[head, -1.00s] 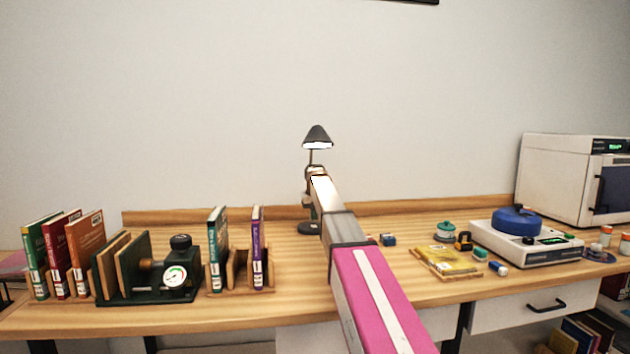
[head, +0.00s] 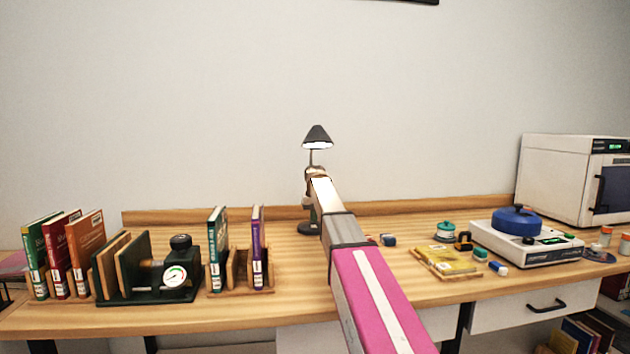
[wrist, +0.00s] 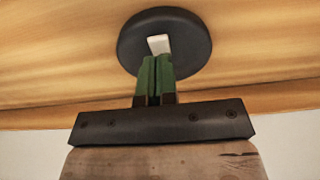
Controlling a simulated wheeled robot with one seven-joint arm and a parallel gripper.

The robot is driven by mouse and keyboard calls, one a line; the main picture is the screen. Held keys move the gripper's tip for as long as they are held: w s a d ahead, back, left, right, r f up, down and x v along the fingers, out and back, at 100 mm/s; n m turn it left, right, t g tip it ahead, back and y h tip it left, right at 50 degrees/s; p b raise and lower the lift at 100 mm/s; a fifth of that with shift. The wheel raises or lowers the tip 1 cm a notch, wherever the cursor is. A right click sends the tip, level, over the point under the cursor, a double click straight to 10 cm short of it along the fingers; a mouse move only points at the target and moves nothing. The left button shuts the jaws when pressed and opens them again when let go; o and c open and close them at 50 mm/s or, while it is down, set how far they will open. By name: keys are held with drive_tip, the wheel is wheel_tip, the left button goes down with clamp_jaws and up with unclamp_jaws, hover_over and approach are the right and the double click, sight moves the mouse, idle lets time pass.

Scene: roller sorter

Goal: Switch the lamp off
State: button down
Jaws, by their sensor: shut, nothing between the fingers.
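The desk lamp has a dark cone shade (head: 317,137) with a bright white underside, so it looks lit. Its round dark base (head: 309,228) stands on the desk, partly hidden by my arm. In the wrist view the base (wrist: 196,35) carries a small white switch (wrist: 159,44). My gripper (wrist: 156,60) has its green fingers shut together and empty, with the tips right at the switch. I cannot tell whether they touch it. In the head view my gripper (head: 307,203) is beside the lamp post, mostly hidden behind my own wrist.
Left on the desk (head: 300,283) are upright books (head: 65,255), a dark green device with a gauge (head: 175,274) and wooden book holders. Right are a yellow packet (head: 446,260), small items, a scale with a blue-lidded pot (head: 517,220) and a white oven-like box (head: 560,178).

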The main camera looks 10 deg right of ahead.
drive_tip(key=shift+f, duration=1.1)
idle(0.6)
drive_tip(key=shift+r, duration=3.5)
